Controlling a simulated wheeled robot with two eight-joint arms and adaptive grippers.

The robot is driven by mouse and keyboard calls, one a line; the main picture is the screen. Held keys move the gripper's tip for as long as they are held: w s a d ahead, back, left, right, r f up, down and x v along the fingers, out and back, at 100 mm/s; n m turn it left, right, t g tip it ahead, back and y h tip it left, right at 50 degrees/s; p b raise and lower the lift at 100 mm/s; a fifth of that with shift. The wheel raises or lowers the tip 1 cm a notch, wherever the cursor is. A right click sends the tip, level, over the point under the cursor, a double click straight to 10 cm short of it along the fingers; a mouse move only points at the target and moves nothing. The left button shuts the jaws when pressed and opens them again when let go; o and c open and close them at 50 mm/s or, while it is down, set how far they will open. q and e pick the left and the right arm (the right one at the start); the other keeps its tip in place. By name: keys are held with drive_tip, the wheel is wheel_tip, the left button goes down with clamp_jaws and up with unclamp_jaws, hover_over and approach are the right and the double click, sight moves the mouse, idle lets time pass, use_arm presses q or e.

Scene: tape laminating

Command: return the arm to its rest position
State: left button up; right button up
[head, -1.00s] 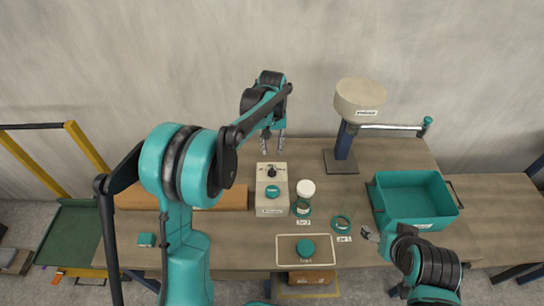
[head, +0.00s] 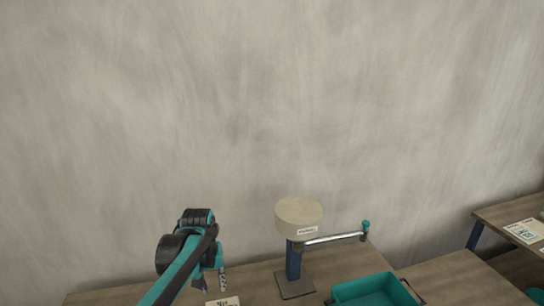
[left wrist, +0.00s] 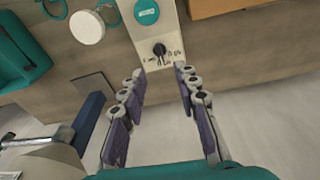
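My left gripper (head: 212,283) hangs over the table at the bottom of the head view, its arm coming up from the lower edge. In the left wrist view the left gripper (left wrist: 160,73) has its two fingers wide apart with nothing between the tips. Beyond the tips is a cream box (left wrist: 153,27) with a black knob (left wrist: 159,50) and a round teal button (left wrist: 147,12). The head view shows only a strip of this box (head: 222,302) at its lower edge. My right gripper is outside both views.
A stand with a cream drum (head: 298,215), a blue column (head: 293,262) and a side bar (head: 333,238) rises right of the left gripper. A teal bin (head: 345,297) lies farther right. A white round piece (left wrist: 87,27) lies beside the box. Bare wall fills the space above.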

use_arm(q)
drive_tip(key=s+m+t, duration=0.2)
drive_tip(key=s+t, duration=0.3)
drive_tip(key=s, duration=1.5)
drive_tip(key=shift+s+f+t, duration=0.2)
drive_tip(key=shift+s+t, duration=0.1)
